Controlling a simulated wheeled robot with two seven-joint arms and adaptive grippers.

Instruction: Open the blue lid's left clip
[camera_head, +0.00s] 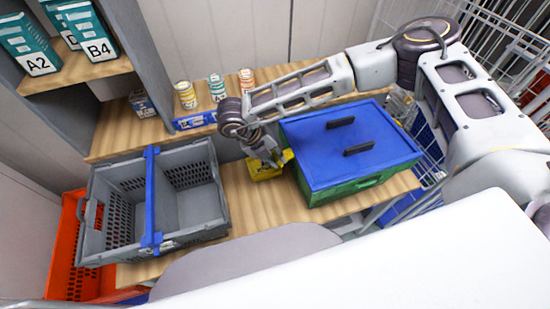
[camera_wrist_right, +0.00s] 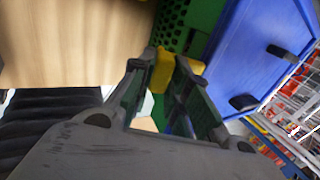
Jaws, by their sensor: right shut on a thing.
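The blue lid (camera_head: 330,130) lies on a green crate (camera_head: 345,190) at the right of the bench and has two black handles. The lid also shows in the wrist view (camera_wrist_right: 250,60). A yellow clip (camera_head: 262,171) shows at the crate's left side, sticking out to the left. My right gripper (camera_head: 277,160) is at that side, partly covering the clip. In the wrist view my right fingers (camera_wrist_right: 166,58) are shut on the yellow clip (camera_wrist_right: 163,72), beside the green crate wall. How far the clip is swung out is hard to tell. My left gripper is not in view.
A grey crate (camera_head: 100,225) with a blue bar stands at the left. Several small cans and a blue box stand on the back ledge (camera_head: 115,135). An orange tote (camera_head: 65,265) is at the lower left. Bare bench (camera_head: 240,205) lies between the crates.

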